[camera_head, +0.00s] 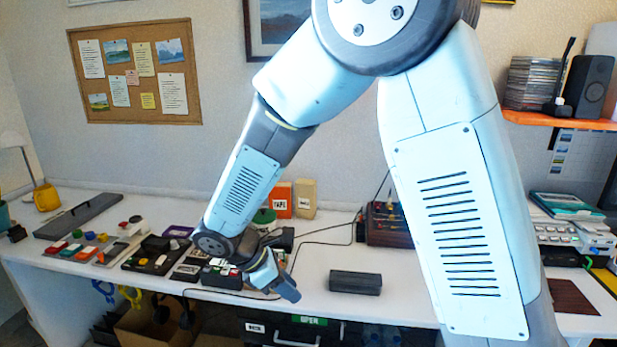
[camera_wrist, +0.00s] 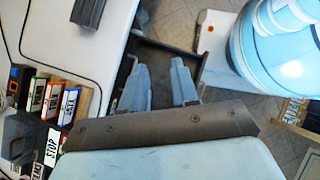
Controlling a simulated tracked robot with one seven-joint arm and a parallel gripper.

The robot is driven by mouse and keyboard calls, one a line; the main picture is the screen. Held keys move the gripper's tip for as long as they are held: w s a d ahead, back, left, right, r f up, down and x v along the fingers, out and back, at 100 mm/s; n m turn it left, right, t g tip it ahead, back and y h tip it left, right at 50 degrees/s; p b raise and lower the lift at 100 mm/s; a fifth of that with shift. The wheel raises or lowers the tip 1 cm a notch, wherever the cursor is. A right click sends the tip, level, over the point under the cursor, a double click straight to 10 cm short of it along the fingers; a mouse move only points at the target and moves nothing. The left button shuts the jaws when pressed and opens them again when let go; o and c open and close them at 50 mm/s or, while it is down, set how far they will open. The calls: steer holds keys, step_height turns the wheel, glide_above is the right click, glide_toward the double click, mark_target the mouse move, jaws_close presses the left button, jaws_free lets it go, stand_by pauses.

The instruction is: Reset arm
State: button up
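My arm reaches down and to the left across the desk in the head view, bent at the elbow. My gripper (camera_head: 281,284) hangs over the front part of the white desk (camera_head: 318,262), just right of a group of small labelled boxes (camera_head: 222,272). In the wrist view my gripper (camera_wrist: 158,70) shows two pale blue fingers with a clear gap between them. It is open, and nothing shows held between the fingers. Below the fingers are a dark drawer edge and the floor.
A dark grey block (camera_head: 355,283) lies on the desk right of my gripper. Orange (camera_head: 280,200) and beige boxes stand behind it. Black cables cross the desk. An orange shelf (camera_head: 560,121) holds discs and a speaker at right. A cardboard box (camera_head: 150,325) is below the desk.

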steer(key=s+d+r+m+y, duration=0.2)
steer(key=d+r+m+y, duration=0.1)
steer(key=d+r+m, duration=0.7)
steer(key=s+d+r+m+y, duration=0.25)
steer(key=d+r+m, duration=0.25)
steer(key=d+r, duration=0.5)
steer(key=s+d+r+m+t+y, duration=0.1)
steer(key=s+d+r+m+t, duration=0.1)
steer(key=s+d+m, duration=0.4)
steer(key=shift+s+d+m+t, duration=0.15)
steer(key=shift+d+m+t, duration=0.15)
steer(key=shift+d+t, duration=0.65)
